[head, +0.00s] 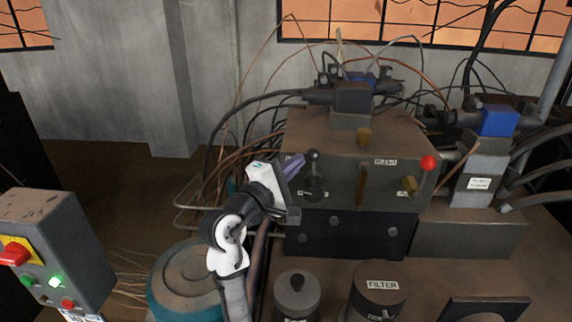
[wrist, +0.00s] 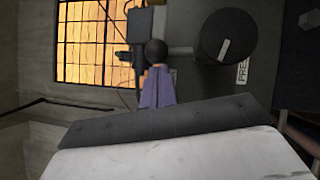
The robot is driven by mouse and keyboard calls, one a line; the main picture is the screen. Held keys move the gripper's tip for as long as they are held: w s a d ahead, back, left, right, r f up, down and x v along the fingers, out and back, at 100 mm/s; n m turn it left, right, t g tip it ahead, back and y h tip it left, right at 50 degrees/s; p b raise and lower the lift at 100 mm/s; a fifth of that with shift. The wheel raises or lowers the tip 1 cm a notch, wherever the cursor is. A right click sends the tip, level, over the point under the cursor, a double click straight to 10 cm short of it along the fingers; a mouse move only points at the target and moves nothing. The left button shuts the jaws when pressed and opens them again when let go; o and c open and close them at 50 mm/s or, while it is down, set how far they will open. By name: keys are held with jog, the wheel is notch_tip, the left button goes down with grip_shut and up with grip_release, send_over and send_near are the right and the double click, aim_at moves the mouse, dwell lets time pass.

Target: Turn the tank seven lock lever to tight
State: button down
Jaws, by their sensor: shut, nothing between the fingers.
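No readable label marks the tank seven lock lever, so I cannot tell for certain which lever it is. A dark lever with a black ball knob (head: 313,155) stands upright on the left front of the grey-brown block (head: 335,135). My gripper (head: 297,162) has purple fingers and is just left of this knob. In the wrist view the shut, empty fingers (wrist: 157,88) point at the black ball knob (wrist: 156,50), which shows just beyond their tips. I cannot tell whether they touch. A label below the lever is partly hidden by my arm.
A red ball knob (head: 429,162) and a brass handle (head: 409,184) are at the block's right. Hoses and cables crowd behind and left. A filter canister (head: 381,290) and another canister (head: 297,293) stand in front. A button box (head: 55,250) is at left.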

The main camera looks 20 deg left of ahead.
jog(key=shift+w+d+r+m+p, duration=0.15)
jog(key=shift+d+r+m+p, duration=0.25)
jog(key=shift+p, duration=0.3)
jog(key=shift+d+g, duration=0.2)
jog(key=shift+g, duration=0.1)
jog(key=shift+d+f, duration=0.1)
jog(key=shift+d, duration=0.05)
